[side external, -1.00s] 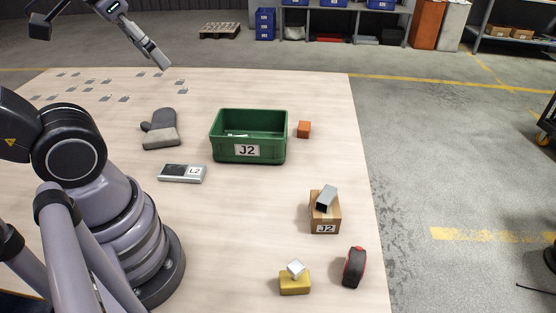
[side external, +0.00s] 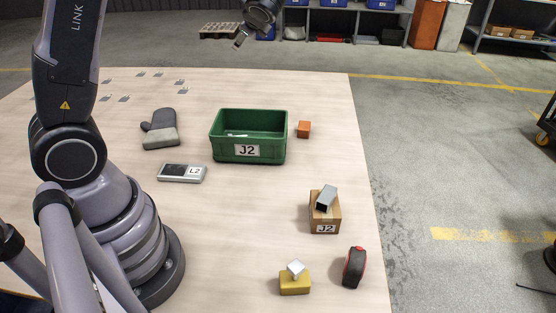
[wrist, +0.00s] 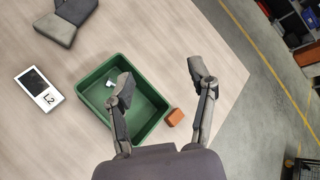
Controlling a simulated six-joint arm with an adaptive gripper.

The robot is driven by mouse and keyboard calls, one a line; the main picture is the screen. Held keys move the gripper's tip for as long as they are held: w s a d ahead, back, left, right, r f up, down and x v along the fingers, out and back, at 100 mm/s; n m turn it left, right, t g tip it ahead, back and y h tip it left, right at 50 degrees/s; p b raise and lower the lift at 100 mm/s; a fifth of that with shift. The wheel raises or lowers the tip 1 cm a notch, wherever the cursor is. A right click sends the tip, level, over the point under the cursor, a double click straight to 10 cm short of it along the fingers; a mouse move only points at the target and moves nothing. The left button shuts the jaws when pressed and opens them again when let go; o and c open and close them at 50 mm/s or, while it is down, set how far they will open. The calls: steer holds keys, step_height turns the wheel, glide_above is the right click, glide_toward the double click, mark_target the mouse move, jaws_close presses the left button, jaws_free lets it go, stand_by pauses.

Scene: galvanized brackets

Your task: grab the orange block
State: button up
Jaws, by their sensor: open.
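The orange block (side external: 304,129) sits on the table just right of the green bin (side external: 248,155), close to it but apart in the side view. In the wrist view the orange block (wrist: 175,117) lies beside the bin's right corner, between and below my fingertips as pictured. My gripper (wrist: 160,80) has its two fingers spread wide with nothing between them. In the side view my gripper (side external: 240,40) is high above the far part of the table, up and left of the block.
The green bin holds a small light piece. A cardboard box (side external: 325,222) with a grey bracket (side external: 326,197), a yellow block (side external: 294,283) with a white piece, and a tape measure (side external: 354,267) stand nearer. A glove (side external: 160,130) and a device labelled L2 (side external: 182,173) lie left.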

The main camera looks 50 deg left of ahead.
steer(key=w+f+m+t+y, duration=0.1)
steer(key=w+f+m+t, duration=0.1)
steer(key=w+f+m, duration=0.55)
steer(key=m+t+h, duration=0.3)
steer(key=m+t, duration=0.2)
steer(key=m, duration=0.3)
glide_above(304, 127)
steer(key=s+d, duration=0.3)
steer(key=s, duration=0.1)
step_height(304, 127, down, 17)
steer(key=f, duration=0.5)
steer(key=shift+d, duration=0.2)
steer(key=shift+f, duration=0.95)
steer(key=x, duration=0.5)
steer(key=shift+s+f, duration=0.1)
steer(key=shift+f, duration=0.05)
steer(key=c, duration=1)
